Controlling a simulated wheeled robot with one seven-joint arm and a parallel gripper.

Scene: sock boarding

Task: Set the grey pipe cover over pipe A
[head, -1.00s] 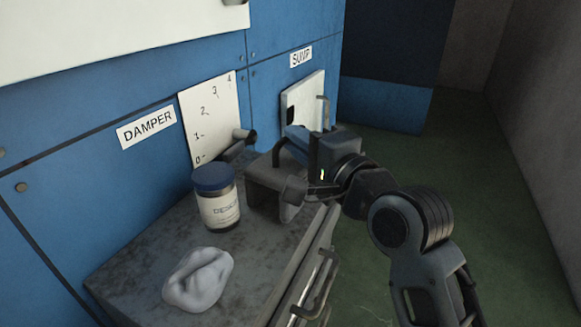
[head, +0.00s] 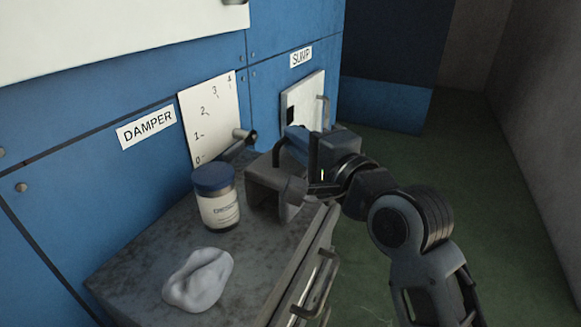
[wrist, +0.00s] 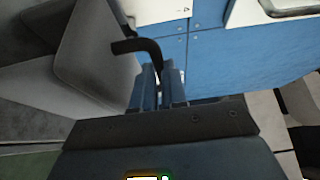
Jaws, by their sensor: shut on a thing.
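The grey pipe cover (head: 266,176) is a dark grey, box-like shell with an open hollow side, at the back right of the cabinet top in the head view. My gripper (head: 294,146) is at its upper right, with its fingers at the cover's dark bent handle. In the wrist view the cover (wrist: 95,50) fills the upper left, and the handle (wrist: 140,46) runs between my gripper's fingers (wrist: 160,82). The gripper is shut on the handle. I cannot tell whether the cover touches the cabinet top. I cannot make out pipe A.
A blue-lidded jar (head: 216,200) stands close left of the cover. A crumpled pale cloth (head: 198,280) lies on the cabinet top (head: 130,270) at the front. A DAMPER lever (head: 240,140) and an open SUMP panel (head: 303,98) are behind. Floor is clear at right.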

